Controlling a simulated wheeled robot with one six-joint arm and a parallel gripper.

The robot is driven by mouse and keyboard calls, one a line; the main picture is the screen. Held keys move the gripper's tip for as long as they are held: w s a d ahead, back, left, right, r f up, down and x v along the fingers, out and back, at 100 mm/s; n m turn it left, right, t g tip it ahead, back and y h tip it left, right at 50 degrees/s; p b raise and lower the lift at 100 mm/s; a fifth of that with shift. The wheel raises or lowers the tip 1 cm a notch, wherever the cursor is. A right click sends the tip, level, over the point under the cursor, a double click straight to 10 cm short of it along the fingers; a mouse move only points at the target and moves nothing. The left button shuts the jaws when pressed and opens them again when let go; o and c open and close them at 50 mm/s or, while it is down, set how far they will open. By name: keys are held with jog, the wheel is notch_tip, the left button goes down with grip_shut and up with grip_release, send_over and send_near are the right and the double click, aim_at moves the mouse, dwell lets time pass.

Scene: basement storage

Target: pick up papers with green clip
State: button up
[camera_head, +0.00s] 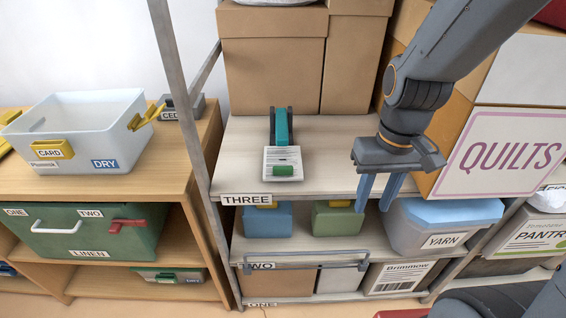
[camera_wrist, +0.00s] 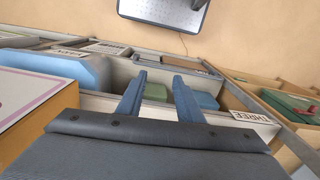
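The papers with the green clip (camera_head: 269,161) lie on the top shelf labelled THREE (camera_head: 330,140), near its front edge. They are a small white printed stack with a green clip (camera_head: 285,171) on the lower part. My gripper (camera_head: 371,206) is to the right of the papers, at the shelf's front edge, with its blue fingers pointing down. The fingers are apart with nothing held between them. In the wrist view my gripper (camera_wrist: 160,96) is also open and empty. The papers do not show in the wrist view.
A teal and dark holder (camera_head: 281,126) stands right behind the papers. Cardboard boxes (camera_head: 272,62) rise behind it, and a QUILTS box (camera_head: 510,150) stands right of my arm. A metal post (camera_head: 183,90) is to the left. The shelf between papers and gripper is clear.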

jog(key=w+a+r+n+y+p, duration=0.2)
jog(key=w+a+r+n+p, duration=0.2)
jog(key=w+a+n, duration=0.35)
jog(key=n+y+p, duration=0.2)
jog(key=n+p, duration=0.1)
jog(key=n, duration=0.7)
send_near(284, 167)
jog(key=a, duration=0.1)
jog(key=x, duration=0.2)
jog(key=shift+a+f+p, duration=0.15)
jog(key=shift+f+p, duration=0.2)
jog(key=shift+f, duration=0.05)
jog(key=p+x, duration=0.1)
jog(key=x, duration=0.1)
jog(key=d+x, duration=0.1)
jog(key=x, duration=0.1)
jog(key=shift+f+p, duration=0.15)
jog(key=shift+p, duration=0.2)
jog(key=shift+a+f, duration=0.3)
jog(key=shift+f, duration=0.3)
grip_shut()
